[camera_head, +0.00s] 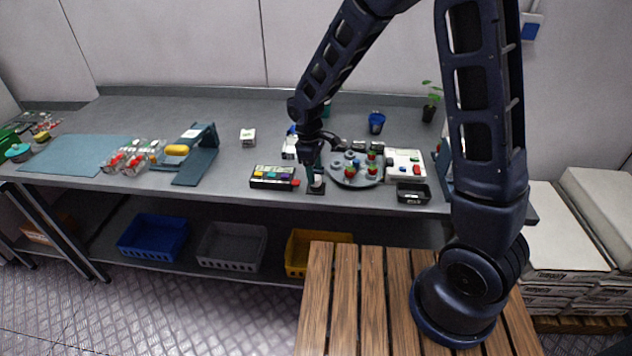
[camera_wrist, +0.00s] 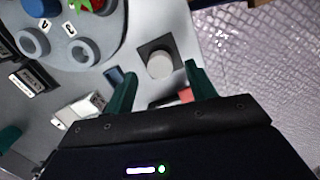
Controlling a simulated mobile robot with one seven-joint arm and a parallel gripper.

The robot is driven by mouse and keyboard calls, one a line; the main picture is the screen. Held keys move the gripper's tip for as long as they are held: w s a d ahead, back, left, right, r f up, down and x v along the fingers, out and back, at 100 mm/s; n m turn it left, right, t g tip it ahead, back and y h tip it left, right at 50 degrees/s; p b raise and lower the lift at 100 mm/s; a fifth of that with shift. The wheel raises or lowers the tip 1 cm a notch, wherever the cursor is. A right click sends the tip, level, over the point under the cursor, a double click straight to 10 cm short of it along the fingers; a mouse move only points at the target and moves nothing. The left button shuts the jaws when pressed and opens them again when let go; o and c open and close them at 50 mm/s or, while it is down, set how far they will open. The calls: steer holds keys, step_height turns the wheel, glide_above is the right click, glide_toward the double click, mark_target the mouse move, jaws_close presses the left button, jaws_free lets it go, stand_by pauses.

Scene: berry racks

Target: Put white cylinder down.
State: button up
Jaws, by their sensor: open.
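The white cylinder (camera_wrist: 160,65) stands upright on a small dark square pad (camera_wrist: 150,49) near the table's front edge. In the head view the cylinder (camera_head: 317,184) shows just beside my gripper's fingertips, partly hidden by them. My gripper (camera_wrist: 158,85) is open, its two green fingers apart, with the cylinder lying beyond and between the fingertips in the wrist view. No contact between fingers and cylinder can be made out.
A round grey tray (camera_head: 338,179) with red fruit and grey rings stands right of my gripper. The table's front edge is close.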

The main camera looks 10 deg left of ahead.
steer(key=shift+d+f, duration=0.15)
steer(key=shift+f, duration=1.25)
steer(key=c, duration=1.2)
steer(key=shift+r, duration=0.15)
